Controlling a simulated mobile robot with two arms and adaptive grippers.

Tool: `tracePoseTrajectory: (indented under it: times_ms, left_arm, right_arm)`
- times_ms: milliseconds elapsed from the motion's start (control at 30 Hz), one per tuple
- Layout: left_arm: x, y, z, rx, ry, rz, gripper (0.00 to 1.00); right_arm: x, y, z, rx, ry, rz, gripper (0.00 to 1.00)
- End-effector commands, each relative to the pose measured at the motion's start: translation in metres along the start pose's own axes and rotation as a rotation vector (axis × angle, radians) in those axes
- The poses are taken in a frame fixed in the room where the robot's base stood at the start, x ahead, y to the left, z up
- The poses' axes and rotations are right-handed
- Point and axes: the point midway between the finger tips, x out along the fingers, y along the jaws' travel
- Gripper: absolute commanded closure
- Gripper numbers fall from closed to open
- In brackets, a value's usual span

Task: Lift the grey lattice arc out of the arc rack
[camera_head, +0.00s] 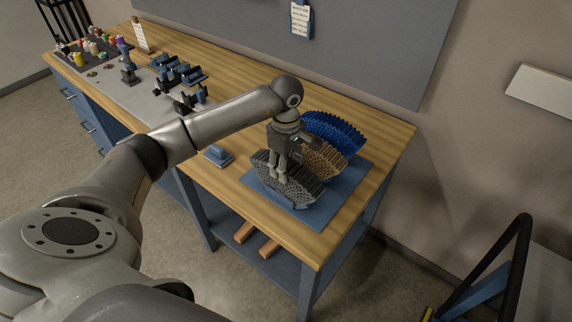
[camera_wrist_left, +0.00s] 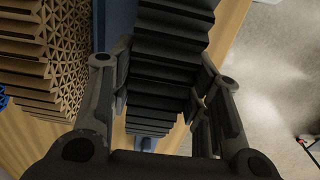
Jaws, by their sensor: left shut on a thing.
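The grey lattice arc (camera_head: 287,188) stands at the front of the blue arc rack (camera_head: 318,214) on the wooden workbench. My left gripper (camera_head: 278,176) reaches down from above and is shut on the upper middle of the arc. In the left wrist view the dark ribbed arc (camera_wrist_left: 165,65) runs between the two fingers (camera_wrist_left: 160,98) of my left gripper. Whether the arc's lower edge touches the rack cannot be told. My right gripper is not in view.
A tan lattice arc (camera_head: 326,161) and a blue lattice arc (camera_head: 335,130) stand close behind the grey one. A small blue block (camera_head: 218,155) lies left of the rack. Tools and bottles (camera_head: 90,48) stand at the bench's far left. A grey panel (camera_head: 330,40) rises behind.

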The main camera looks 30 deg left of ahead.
Motion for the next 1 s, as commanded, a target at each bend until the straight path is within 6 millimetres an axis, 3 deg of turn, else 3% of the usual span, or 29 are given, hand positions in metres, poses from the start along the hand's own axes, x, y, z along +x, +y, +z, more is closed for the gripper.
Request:
tracePoseTrajectory:
  times_ms: [1000]
  left_arm:
    - [-0.013,0.0,0.0,0.0,0.0,0.002,0.77]
  right_arm:
    - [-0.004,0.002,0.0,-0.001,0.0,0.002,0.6]
